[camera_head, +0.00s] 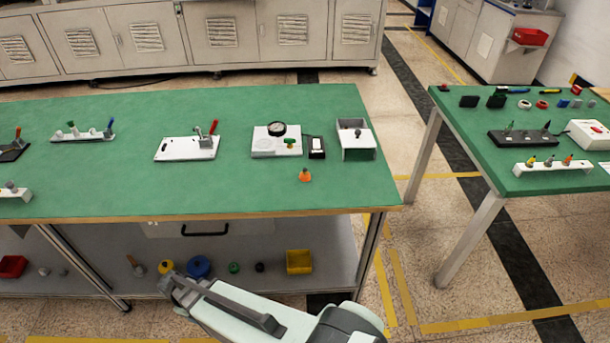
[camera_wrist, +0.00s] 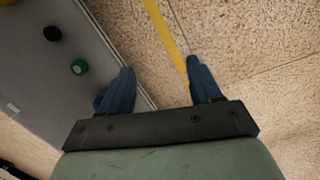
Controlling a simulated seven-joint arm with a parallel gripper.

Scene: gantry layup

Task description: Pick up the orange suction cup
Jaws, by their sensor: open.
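The orange suction cup (camera_head: 305,175) is a small orange piece near the front right of the green-topped table (camera_head: 230,195). It stands apart from the other items, in front of a small black-and-white device. It does not show in the wrist view. My gripper (camera_wrist: 160,72) is open in the wrist view, its two blue fingers spread with nothing between them, over the floor beside the grey lower shelf. In the head view my arm crosses the bottom middle, in front of the table and lower than its top; the fingers cannot be made out there.
Left of the cup is a white scale-like unit (camera_head: 263,148) with a dial; behind it on the right stands an open white box (camera_head: 357,152). The lower shelf (camera_head: 275,280) holds a yellow bin (camera_head: 299,262) and several small pieces. A second green table (camera_head: 525,172) stands right, across a floor gap.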

